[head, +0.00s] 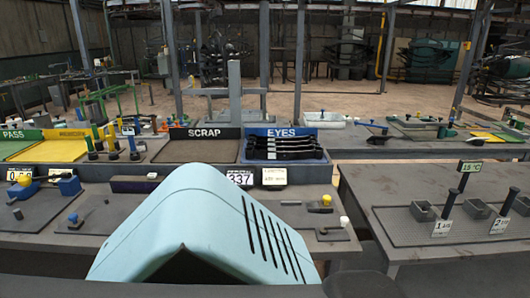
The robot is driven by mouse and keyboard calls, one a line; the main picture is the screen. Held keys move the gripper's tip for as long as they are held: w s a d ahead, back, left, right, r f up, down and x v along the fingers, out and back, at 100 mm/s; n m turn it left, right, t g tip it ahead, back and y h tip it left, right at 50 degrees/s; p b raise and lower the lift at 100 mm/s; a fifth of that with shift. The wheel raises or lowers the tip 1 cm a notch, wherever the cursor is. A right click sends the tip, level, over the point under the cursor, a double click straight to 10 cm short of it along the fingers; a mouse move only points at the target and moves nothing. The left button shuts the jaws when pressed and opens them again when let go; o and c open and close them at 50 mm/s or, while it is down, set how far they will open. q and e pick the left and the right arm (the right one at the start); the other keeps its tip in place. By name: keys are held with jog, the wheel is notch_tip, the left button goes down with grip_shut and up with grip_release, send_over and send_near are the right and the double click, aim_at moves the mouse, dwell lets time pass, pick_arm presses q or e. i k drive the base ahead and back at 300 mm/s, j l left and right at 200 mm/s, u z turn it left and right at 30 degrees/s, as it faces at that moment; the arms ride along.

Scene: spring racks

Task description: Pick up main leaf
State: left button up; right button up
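Several dark, long leaf-shaped pieces (283,147) lie stacked in the blue bin (285,160) labelled EYES, at the back of the bench near the middle of the head view. I cannot tell which piece, if any, is the main leaf. Neither my left nor my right gripper shows in this view. The front middle of the bench is hidden.
A separate table (370,182) at right carries small grey cups (423,211) and upright dark handles. A gap separates the bench and table.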

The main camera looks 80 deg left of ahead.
aim_at(251, 153)
jog(key=j+u, duration=0.1)
jog(key=u, duration=2.05)
jog(key=i+j, duration=1.05)
